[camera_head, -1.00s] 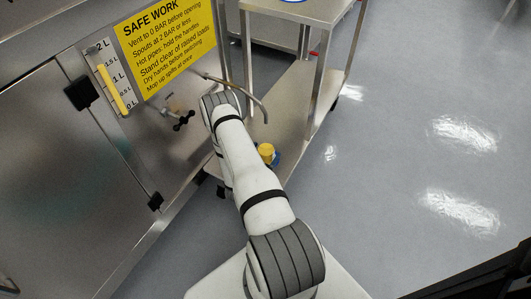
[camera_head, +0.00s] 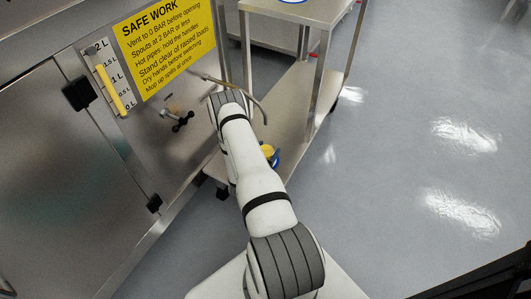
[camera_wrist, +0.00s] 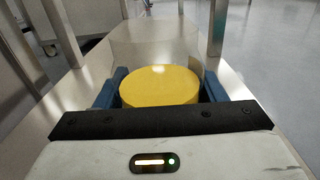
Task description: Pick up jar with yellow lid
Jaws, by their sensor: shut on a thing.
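The jar's round yellow lid (camera_wrist: 160,86) is in the middle of the wrist view, between the two blue fingers of my gripper (camera_wrist: 160,90). The fingers are shut on the jar from both sides. The jar's clear body is mostly hidden; a faint clear outline shows behind the lid. In the head view the yellow lid (camera_head: 267,151) shows just right of my arm, over the trolley's lower shelf, with a blue finger beside it. I cannot tell whether the jar still touches the shelf.
The trolley's lower shelf (camera_head: 290,103) lies between metal legs, under an upper shelf (camera_head: 302,9). A bent metal pipe (camera_head: 247,92) hangs near my arm. A steel cabinet with a yellow safety sign (camera_head: 166,43) stands at the left. The floor at the right is clear.

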